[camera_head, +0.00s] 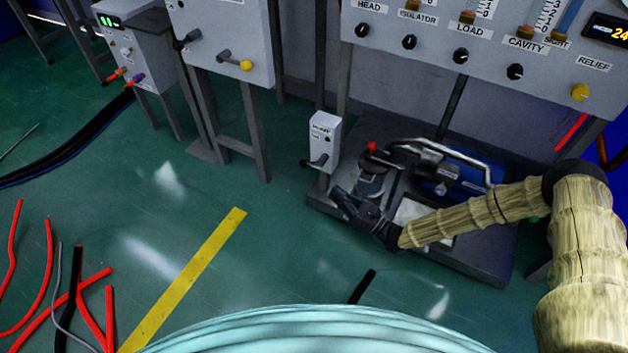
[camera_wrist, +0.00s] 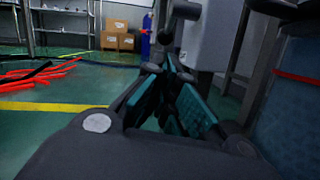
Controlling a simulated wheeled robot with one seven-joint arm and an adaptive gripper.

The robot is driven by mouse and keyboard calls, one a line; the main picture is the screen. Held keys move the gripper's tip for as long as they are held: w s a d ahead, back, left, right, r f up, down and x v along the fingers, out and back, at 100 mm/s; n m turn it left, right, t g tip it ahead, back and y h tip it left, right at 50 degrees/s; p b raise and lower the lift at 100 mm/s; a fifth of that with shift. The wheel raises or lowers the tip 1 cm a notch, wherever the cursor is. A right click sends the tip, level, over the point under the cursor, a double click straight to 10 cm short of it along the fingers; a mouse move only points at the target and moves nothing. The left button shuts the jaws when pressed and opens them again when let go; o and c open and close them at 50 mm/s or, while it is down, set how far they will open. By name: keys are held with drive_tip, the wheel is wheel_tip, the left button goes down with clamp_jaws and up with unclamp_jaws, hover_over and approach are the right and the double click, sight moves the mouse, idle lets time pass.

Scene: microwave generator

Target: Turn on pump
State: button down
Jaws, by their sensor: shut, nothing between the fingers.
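The white pump switch box (camera_head: 325,138) stands on a post at the left end of the pump skid. Its lettering is too small to read surely. A dark lever (camera_head: 316,162) sticks out to the left from its lower front. My gripper (camera_head: 340,192) is shut and empty, just below and slightly right of the lever, apart from it as far as I can tell. In the wrist view my gripper's teal finger pads (camera_wrist: 166,66) are together, and a dark lever end (camera_wrist: 184,10) shows above the tips, beside the pale box (camera_wrist: 207,32).
The pump skid (camera_head: 470,258) with a red-topped part (camera_head: 371,147) and a curved metal pipe (camera_head: 440,148) lies around my gripper. The knob panel (camera_head: 400,22) stands above. Open green floor lies left, with red and black hoses (camera_head: 75,300) and a yellow stripe (camera_head: 190,272).

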drive_tip(key=shift+w+d, duration=0.1)
idle(0.3)
drive_tip(key=b+x, duration=0.4)
drive_tip(key=x, duration=0.6)
idle(0.4)
